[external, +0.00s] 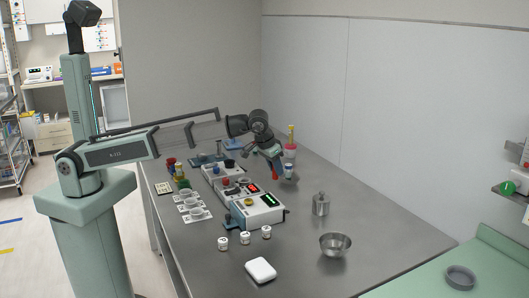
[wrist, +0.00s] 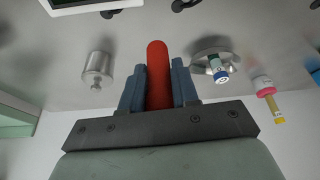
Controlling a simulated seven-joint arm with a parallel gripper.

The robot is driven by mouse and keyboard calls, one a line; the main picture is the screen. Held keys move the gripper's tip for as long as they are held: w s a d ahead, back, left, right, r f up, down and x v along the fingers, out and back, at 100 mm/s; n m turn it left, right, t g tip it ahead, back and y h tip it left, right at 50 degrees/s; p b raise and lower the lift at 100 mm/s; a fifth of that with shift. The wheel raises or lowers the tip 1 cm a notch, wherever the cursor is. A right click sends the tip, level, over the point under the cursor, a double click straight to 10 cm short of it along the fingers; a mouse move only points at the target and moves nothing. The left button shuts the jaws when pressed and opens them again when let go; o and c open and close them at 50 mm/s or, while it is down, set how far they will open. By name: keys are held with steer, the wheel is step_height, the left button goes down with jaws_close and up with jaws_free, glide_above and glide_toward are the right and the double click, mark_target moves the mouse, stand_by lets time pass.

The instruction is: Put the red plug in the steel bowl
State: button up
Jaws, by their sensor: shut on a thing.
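My gripper (external: 276,163) is held above the far part of the steel table. In the wrist view my gripper's blue fingers (wrist: 158,88) are shut on the red plug (wrist: 158,72), a rounded red cylinder pointing away from the palm. A bit of red, seemingly the plug (external: 275,152), shows between the fingers in the external view. The steel bowl (external: 335,241) stands at the near right of the table, apart from my gripper and nearer the camera. Its open top faces up and it looks empty.
A lidded steel canister (external: 321,205) stands between my gripper and the bowl; it shows in the wrist view (wrist: 97,68). White instrument boxes (external: 258,211), small jars (external: 245,238) and a white case (external: 260,270) lie left of the bowl. A blue-capped vial (wrist: 219,72) is near the gripper.

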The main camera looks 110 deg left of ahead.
steer(key=w+d+r+m, duration=0.1)
steer(key=w+d+m, duration=0.1)
steer(key=w+d, duration=0.75)
steer(key=w+d+r+m, duration=0.1)
steer(key=w+d, duration=0.6)
steer(key=d, duration=0.5)
steer(key=r+n, duration=0.1)
steer(key=n, duration=0.1)
glide_above(334, 245)
steer(key=d, duration=0.3)
steer(key=shift+t, duration=0.3)
steer(key=shift+w+f, duration=0.15)
steer(key=shift+f, duration=2.5)
steer(key=shift+w+f, duration=0.1)
steer(key=shift+f, duration=2.5)
steer(key=o, duration=1.1)
steer(key=shift+c, duration=0.2)
